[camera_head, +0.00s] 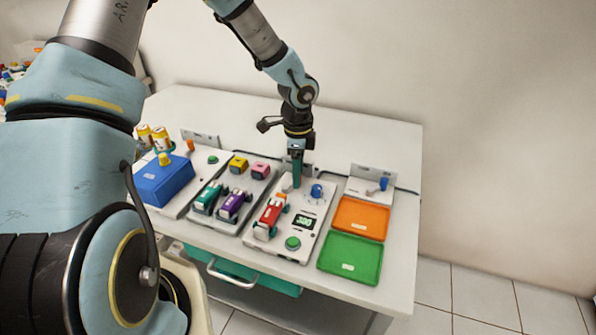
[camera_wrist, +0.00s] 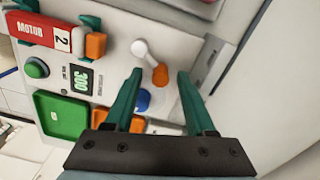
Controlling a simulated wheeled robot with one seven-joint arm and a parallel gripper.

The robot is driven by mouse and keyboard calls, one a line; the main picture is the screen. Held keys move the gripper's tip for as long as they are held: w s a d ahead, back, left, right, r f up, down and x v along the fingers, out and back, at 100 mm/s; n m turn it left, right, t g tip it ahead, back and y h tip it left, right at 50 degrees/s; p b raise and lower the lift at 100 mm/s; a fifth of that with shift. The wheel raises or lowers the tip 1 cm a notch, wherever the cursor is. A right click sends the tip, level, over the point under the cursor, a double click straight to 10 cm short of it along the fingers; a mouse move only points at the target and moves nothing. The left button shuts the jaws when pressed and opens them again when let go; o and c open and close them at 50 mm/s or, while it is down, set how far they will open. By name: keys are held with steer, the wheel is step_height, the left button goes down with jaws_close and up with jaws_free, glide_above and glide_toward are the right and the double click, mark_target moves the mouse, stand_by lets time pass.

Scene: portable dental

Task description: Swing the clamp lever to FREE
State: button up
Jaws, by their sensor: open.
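A lever with a white round hub and arm (camera_wrist: 144,52) and an orange knob (camera_wrist: 160,76) shows in the wrist view. My gripper (camera_wrist: 160,72) is open, its two green fingers on either side of the orange knob, with gaps visible on both sides. In the head view my gripper (camera_head: 296,182) is down over the white console (camera_head: 290,257), and the lever is hidden behind it. No FREE marking can be read. A blue knob (camera_head: 317,190) stands just right of the fingers; it also shows between them in the wrist view (camera_wrist: 143,100).
Orange (camera_head: 361,218) and green (camera_head: 350,258) trays lie to the right. The table's back is clear.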

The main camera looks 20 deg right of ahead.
jaws_close()
stand_by(0.3)
stand_by(0.5)
steer(key=n, duration=0.1)
steer(key=w+n+b, duration=0.1)
steer(key=n, duration=0.1)
steer(key=shift+a, duration=0.15)
steer(key=n+b, duration=0.1)
steer(key=n, duration=0.1)
steer(key=w+a+n, duration=0.1)
steer(key=n, duration=0.1)
steer(key=shift+w+n+b, duration=0.1)
steer(key=shift+n+b, duration=0.2)
steer(key=shift+b, duration=0.1)
steer(key=n, duration=0.1)
steer(key=a+n+b, duration=0.1)
steer(key=n, duration=0.1)
steer(key=shift+w, duration=0.3)
steer(key=shift+w+a+n+b, duration=0.1)
steer(key=shift+a+n+b, duration=0.15)
steer(key=shift+n, duration=0.55)
steer(key=shift+a+n+b, duration=0.1)
steer(key=shift+a+n, duration=0.2)
steer(key=shift+n, duration=0.5)
